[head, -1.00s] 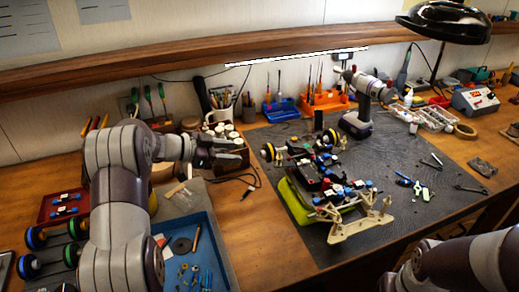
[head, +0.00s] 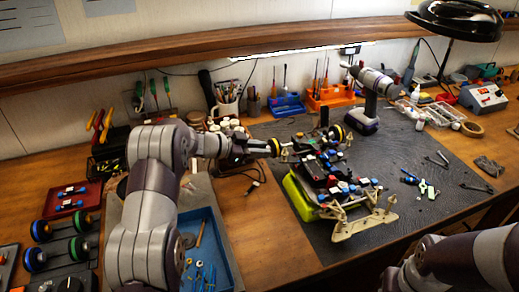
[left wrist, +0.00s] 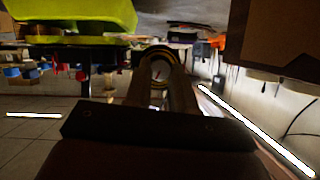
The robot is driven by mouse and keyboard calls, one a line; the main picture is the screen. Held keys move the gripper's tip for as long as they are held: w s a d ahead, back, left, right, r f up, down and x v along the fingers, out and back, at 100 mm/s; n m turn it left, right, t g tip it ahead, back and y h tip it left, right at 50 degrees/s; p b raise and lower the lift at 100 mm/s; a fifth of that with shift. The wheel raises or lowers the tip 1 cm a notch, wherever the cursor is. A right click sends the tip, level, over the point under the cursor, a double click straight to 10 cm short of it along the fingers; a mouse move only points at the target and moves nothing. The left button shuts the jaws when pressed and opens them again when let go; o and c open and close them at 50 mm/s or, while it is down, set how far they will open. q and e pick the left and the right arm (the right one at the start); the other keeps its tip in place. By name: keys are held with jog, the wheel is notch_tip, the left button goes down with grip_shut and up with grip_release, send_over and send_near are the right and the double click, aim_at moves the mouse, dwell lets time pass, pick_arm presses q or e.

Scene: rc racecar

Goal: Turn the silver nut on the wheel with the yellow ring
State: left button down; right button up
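The RC car stands on a lime-green stand (head: 300,198) on the dark mat. A black wheel with a yellow ring (head: 274,147) is at its left end, and another yellow-ringed wheel (head: 337,133) is at the far side. My left gripper (head: 262,146) is level with the left wheel, its tips close to the outer face. In the left wrist view its fingers (left wrist: 162,76) stand apart, with the yellow-ringed wheel (left wrist: 160,57) ahead between them. The silver nut is too small and dark to tell clearly, and contact cannot be told. My right gripper is out of view.
A drill (head: 370,100) stands behind the car. Pliers and small tools (head: 425,188) lie on the mat at right. A blue tray (head: 222,262) and spare wheels (head: 40,230) are at left. A cup of tools (head: 224,106) stands behind my left arm.

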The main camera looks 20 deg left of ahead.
pick_arm(q)
jog(key=m+t+b, duration=0.1)
jog(key=m+b, duration=0.1)
jog(key=b, duration=0.3)
jog(key=m+t+y+b, duration=0.1)
jog(key=m+t+b, duration=0.1)
jog(key=b, duration=0.4)
jog(key=f+m+t+b, duration=0.1)
jog(key=m+t+b, duration=0.1)
jog(key=m+b, duration=0.2)
jog(key=shift+s+d+y+b, duration=0.25)
jog(key=shift+s+y+b, duration=0.1)
jog(key=shift+b, duration=0.8)
jog(key=shift+r+m+b, duration=0.15)
jog(key=shift+m+b, duration=0.55)
jog(key=shift+b, duration=0.1)
jog(key=c, duration=0.9)
grip_release()
jog(key=shift+t, duration=0.3)
jog(key=v, duration=1.2)
jog(key=shift+s+a, duration=0.25)
jog(key=shift+s, duration=0.05)
